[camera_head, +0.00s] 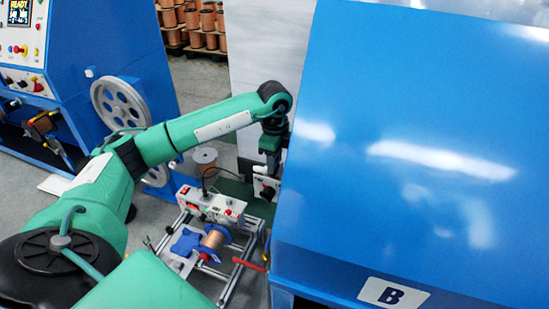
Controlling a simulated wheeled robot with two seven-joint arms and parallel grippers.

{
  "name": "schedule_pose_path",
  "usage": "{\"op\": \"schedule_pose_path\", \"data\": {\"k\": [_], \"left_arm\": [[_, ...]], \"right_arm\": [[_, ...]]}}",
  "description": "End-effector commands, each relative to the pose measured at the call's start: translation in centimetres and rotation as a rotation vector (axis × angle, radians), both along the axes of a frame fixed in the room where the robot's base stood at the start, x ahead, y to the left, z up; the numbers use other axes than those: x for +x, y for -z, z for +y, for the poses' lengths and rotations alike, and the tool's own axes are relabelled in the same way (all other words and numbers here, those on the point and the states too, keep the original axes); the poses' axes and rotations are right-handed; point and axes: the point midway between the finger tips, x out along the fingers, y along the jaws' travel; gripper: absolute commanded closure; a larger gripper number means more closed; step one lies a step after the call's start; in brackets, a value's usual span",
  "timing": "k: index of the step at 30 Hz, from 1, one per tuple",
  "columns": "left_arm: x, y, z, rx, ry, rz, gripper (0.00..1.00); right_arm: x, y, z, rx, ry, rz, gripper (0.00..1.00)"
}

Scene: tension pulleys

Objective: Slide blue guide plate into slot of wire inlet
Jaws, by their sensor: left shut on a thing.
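My left gripper (267,168) points down at the end of the green arm, beside the left edge of the big blue machine. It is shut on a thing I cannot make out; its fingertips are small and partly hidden. A small white panel with a black knob (266,188) is just below it. I cannot tell whether this is the wire inlet, and I see no slot. A small blue piece (186,242) sits on the metal frame beside a copper wire spool (214,239); I cannot tell whether it is the guide plate. My right gripper is not in view.
The large blue machine marked B (420,160) fills the right side. A white control box (212,205) stands on the metal frame (232,279). A blue machine with a grey wheel (120,103) stands at left. Copper spools (195,22) sit behind.

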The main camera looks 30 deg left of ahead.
Motion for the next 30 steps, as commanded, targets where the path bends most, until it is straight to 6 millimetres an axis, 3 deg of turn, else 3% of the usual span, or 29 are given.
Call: {"op": "schedule_pose_path", "data": {"k": [3, 4, 7, 8, 20, 23, 30], "left_arm": [[0.0, 0.5, 0.0, 0.000, 0.000, 0.000, 0.83], [0.0, 0.4, 0.0, 0.000, 0.000, 0.000, 0.57], [0.0, 0.4, 0.0, 0.000, 0.000, 0.000, 0.37], [0.0, 0.4, 0.0, 0.000, 0.000, 0.000, 0.35], [0.1, -0.5, 0.0, 0.000, 0.000, -0.002, 0.35], [0.1, -2.0, 0.0, 0.000, 0.000, -0.004, 0.35], [0.1, -7.8, 0.0, -0.001, 0.001, -0.006, 0.35]], "right_arm": [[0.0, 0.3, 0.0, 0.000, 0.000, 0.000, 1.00], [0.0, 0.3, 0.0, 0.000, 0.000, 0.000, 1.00], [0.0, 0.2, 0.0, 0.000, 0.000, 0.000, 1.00], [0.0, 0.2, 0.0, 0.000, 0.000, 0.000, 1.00], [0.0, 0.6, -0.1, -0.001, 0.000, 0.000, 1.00], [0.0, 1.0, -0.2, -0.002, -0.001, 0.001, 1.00], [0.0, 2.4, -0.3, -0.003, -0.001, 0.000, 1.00]]}}
